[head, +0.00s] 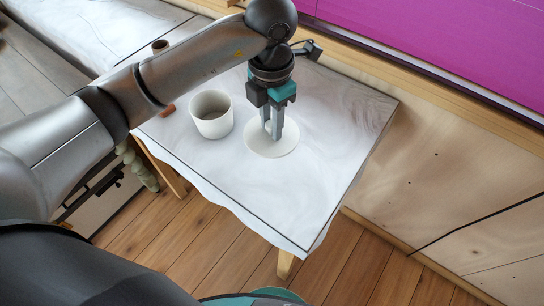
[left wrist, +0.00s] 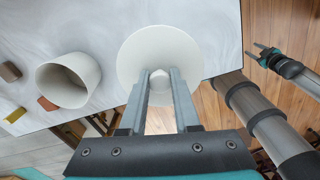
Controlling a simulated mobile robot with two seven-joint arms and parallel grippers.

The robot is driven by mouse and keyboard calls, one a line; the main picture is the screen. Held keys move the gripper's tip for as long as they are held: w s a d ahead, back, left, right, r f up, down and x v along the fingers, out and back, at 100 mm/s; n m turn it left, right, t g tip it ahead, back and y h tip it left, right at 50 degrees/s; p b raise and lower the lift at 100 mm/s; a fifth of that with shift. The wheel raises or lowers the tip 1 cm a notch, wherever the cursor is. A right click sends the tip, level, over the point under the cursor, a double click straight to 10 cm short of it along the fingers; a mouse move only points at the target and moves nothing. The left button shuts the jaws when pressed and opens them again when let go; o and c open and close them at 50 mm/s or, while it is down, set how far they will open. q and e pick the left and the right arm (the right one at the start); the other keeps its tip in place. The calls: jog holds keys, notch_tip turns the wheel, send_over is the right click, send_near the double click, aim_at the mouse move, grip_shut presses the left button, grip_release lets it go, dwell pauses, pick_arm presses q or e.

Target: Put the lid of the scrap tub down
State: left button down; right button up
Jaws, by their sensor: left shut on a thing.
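The scrap tub (head: 211,122) is a white, open-topped round tub standing on the pale table. It shows in the left wrist view (left wrist: 50,82) too. Its lid (head: 285,148) is a flat white disc with a small knob, to the right of the tub. The lid is level and apart from the tub (left wrist: 140,48); I cannot tell whether it touches the table. My left gripper (head: 273,132) points down, shut on the lid's knob (left wrist: 159,86). My right gripper (left wrist: 258,52) shows in the left wrist view only, open and empty, off the table's edge.
The marbled table (head: 330,110) is clear right of and in front of the lid. A plywood wall (head: 450,160) stands to the right.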

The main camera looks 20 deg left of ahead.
pick_arm(q)
notch_tip(320, 180, down, 7)
jog(key=shift+f, duration=2.35)
pick_arm(e)
jog(key=shift+d+f, duration=0.15)
jog(key=shift+d, duration=0.4)
pick_arm(q)
jog(key=shift+f, duration=0.1)
jog(key=shift+f+b, duration=0.3)
jog(key=shift+b, duration=0.2)
jog(key=c, duration=0.6)
grip_release()
jog(key=shift+c, duration=0.2)
pick_arm(e)
jog(key=shift+f, duration=0.25)
pick_arm(q)
jog(key=shift+r, duration=0.15)
pick_arm(e)
jog(key=shift+r, duration=0.1)
